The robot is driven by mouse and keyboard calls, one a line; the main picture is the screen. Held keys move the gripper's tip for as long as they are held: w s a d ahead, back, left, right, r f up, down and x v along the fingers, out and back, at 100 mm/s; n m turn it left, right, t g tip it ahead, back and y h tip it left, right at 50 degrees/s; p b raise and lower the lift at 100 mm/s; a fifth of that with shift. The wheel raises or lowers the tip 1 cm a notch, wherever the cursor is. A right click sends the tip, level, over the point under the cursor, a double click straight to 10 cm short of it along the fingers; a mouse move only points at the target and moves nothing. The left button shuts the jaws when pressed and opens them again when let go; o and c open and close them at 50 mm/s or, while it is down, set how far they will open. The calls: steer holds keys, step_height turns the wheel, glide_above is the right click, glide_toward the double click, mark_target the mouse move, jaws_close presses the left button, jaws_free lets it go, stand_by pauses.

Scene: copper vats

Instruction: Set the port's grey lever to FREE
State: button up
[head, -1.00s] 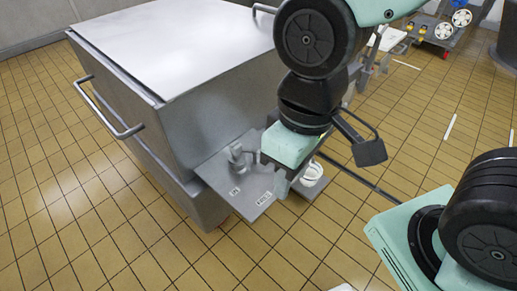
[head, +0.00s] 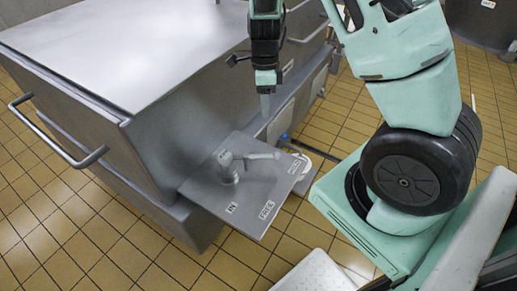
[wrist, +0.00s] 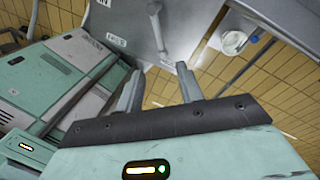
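The grey lever (head: 228,170) stands on a flat metal plate (head: 205,185) on the side of the big vat. Its handle points right in the head view, toward a small label (head: 296,167) that I cannot read clearly. The IN label (head: 231,208) and FREE label (head: 266,210) are at the plate's front edge. In the wrist view the lever's handle (wrist: 156,25) points down toward my gripper, right of the FREE label (wrist: 116,42). My gripper (head: 265,105) hangs beyond the handle, apart from it. Its two fingers (wrist: 160,88) are spread with nothing between them.
The metal vat (head: 120,60) with its side handle (head: 55,135) fills the left and back. A white ring-like fitting (wrist: 233,42) sits beside the plate. A white perforated surface (head: 315,272) is at the bottom. Tiled floor is open around the plate's front.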

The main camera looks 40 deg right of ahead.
steer(key=b, duration=0.3)
glide_toward(251, 157)
steer(key=s+d+f, duration=0.1)
steer(key=f, duration=0.1)
steer(key=s+d+f, duration=0.1)
steer(key=f, duration=0.2)
steer(key=s+d+f, duration=0.1)
steer(key=f, duration=0.2)
steer(key=shift+s+d, duration=0.1)
steer(key=shift+p, duration=0.3)
jaws_close()
